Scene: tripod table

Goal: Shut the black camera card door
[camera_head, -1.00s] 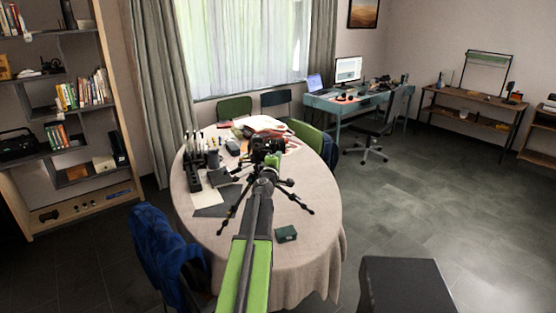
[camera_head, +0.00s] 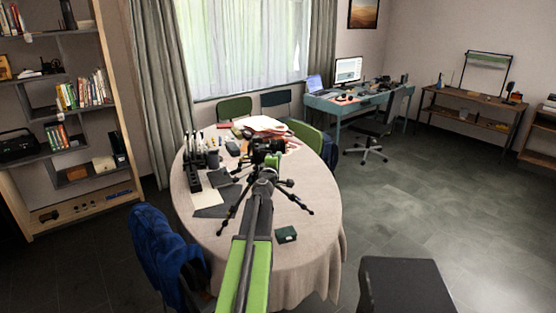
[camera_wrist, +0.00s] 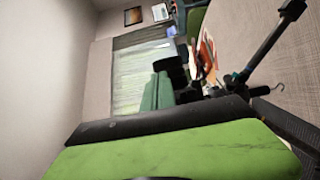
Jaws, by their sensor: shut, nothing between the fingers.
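The black camera (camera_head: 266,146) stands on a black tripod (camera_head: 233,208) with spread legs on the round table (camera_head: 245,265). The card door is too small and too hidden to make out. My green and grey arm reaches over the table's near side to the camera. My gripper (camera_head: 271,163) is shut and empty, close in front of the camera. I cannot tell whether it touches. In the wrist view the view is tilted; my green and black parts fill the bottom. Tripod parts (camera_wrist: 262,50) show at the right of that view.
A small dark green box (camera_head: 286,234) lies near the table's front right. Papers, a dark sheet and black stands (camera_head: 192,165) crowd the left side. A chair with a blue jacket (camera_head: 160,250) stands at the front left.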

